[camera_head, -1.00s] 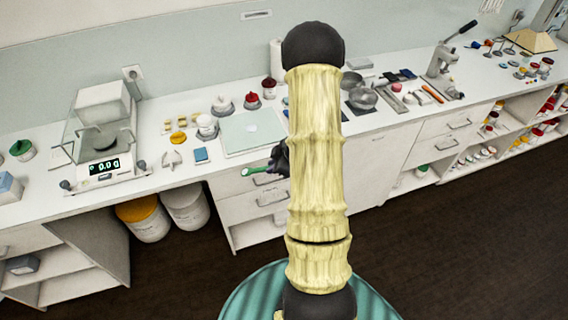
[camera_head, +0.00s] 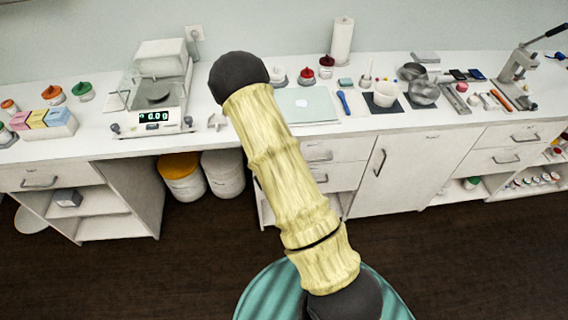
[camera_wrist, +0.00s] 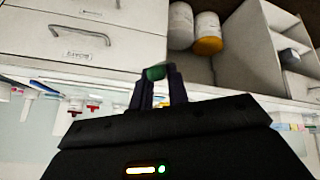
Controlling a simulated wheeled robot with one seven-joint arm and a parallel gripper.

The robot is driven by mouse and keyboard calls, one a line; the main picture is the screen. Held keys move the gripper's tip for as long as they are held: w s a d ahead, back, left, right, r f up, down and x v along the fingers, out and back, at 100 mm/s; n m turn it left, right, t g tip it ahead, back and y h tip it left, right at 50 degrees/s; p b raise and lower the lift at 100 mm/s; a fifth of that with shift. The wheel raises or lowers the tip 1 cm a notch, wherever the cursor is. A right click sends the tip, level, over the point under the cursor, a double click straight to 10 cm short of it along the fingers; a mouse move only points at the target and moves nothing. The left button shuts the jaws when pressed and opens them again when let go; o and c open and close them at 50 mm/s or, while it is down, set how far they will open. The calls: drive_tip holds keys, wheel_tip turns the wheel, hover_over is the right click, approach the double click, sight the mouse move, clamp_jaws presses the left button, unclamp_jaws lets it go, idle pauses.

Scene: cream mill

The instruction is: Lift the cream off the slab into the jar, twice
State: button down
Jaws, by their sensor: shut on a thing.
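The pale slab (camera_head: 308,106) lies on the counter right of my arm in the head view. A small pale patch (camera_head: 301,103), possibly the cream, shows on it. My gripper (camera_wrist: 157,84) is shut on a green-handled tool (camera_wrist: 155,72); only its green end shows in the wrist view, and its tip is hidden. In the head view my arm covers the gripper. In the wrist view it is in front of the drawers and open shelf. Which jar is the task's is unclear; my arm hides part of the counter left of the slab.
A balance (camera_head: 158,103) stands left of my arm. Red-lidded jars (camera_head: 306,76) stand behind the slab. A blue tool (camera_head: 343,102) and a dark mat (camera_head: 386,103) with a white vessel are to its right. Drawers (camera_head: 330,150) are below; the floor in front is clear.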

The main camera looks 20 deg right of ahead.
drive_tip(key=s+a+f+m+h+b, duration=0.2)
drive_tip(key=s+a+f+m, duration=0.1)
drive_tip(key=a+f, duration=0.1)
drive_tip(key=shift+s+a+f+g, duration=0.15)
drive_tip(key=shift+s+f+g, duration=0.25)
drive_tip(key=shift+f, duration=0.4)
